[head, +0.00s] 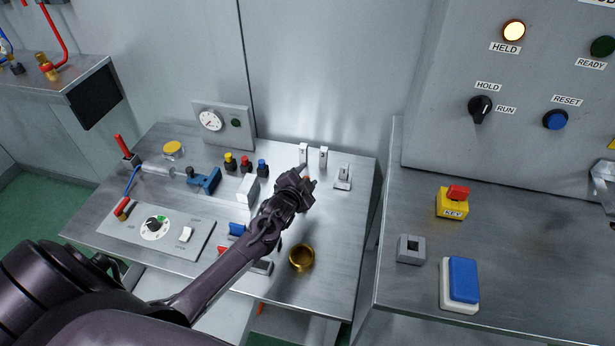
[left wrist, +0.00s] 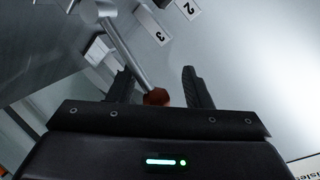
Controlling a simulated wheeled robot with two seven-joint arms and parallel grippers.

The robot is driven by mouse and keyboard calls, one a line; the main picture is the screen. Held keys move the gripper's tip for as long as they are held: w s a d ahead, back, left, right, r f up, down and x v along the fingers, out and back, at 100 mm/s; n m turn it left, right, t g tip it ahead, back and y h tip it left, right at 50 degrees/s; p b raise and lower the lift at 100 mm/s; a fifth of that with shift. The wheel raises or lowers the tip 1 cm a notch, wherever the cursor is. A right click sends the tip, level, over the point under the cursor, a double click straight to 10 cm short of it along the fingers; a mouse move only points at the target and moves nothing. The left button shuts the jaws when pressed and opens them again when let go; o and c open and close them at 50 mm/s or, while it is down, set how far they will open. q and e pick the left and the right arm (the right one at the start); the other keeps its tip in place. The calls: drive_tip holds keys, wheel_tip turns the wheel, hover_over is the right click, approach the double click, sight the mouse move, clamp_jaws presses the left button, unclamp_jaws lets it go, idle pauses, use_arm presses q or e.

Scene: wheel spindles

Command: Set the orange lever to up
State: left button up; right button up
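The lever shows in the left wrist view as a bare metal rod with a dark orange knob (left wrist: 156,97) at its near end. In the head view my left gripper (head: 306,183) is over the console's back right part and hides most of the lever. In the left wrist view my left gripper (left wrist: 160,88) has its two dark fingers apart, one on each side of the knob. Gaps show between the knob and the fingers. The lever's base is not clear. My right gripper is not seen.
Number plates 3 (left wrist: 160,26) and 2 (left wrist: 188,9) lie close to the rod. A small metal toggle (head: 343,177) stands right of my left gripper, and a brass cup (head: 301,257) sits in front. A second console (head: 540,290) is at the right.

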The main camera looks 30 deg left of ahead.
use_arm(q)
drive_tip(key=shift+d+r, duration=0.1)
drive_tip(key=shift+d, duration=0.1)
drive_tip(key=shift+s, duration=0.35)
drive_tip(key=a+v, duration=0.1)
drive_tip(key=v, duration=0.6)
drive_tip(key=shift+d+b, duration=0.3)
drive_tip(key=shift+d, duration=0.1)
